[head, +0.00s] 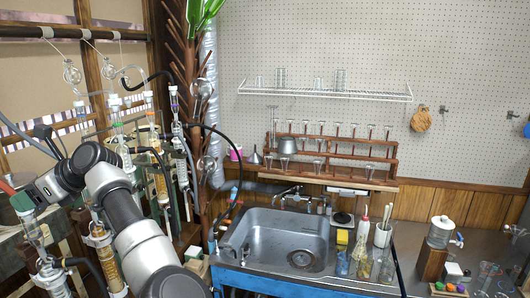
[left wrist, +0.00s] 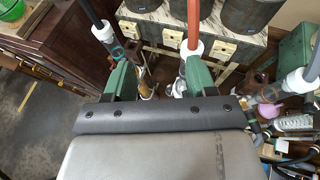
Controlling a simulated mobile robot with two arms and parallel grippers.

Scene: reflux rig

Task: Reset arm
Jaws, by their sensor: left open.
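My left arm crosses the lower left of the head view and bends toward the glassware rig at the left edge. My left gripper (head: 22,203) shows there only in part, with a green finger near a glass column (head: 50,276). In the left wrist view the left gripper (left wrist: 158,72) has its two green fingers spread apart, with nothing clearly held between them. A white cap with an orange tube (left wrist: 192,47) is close to the right finger, and a white cap with a grey tube (left wrist: 103,33) is near the left one; contact cannot be told. My right gripper is not in view.
Several glass columns (head: 160,180) and hoses crowd the left side. A metal sink (head: 280,238) with bottles (head: 343,262) stands at centre. A wooden rack (head: 330,150) and a wire shelf (head: 325,92) are on the pegboard wall. Open floor (left wrist: 40,105) shows at left in the wrist view.

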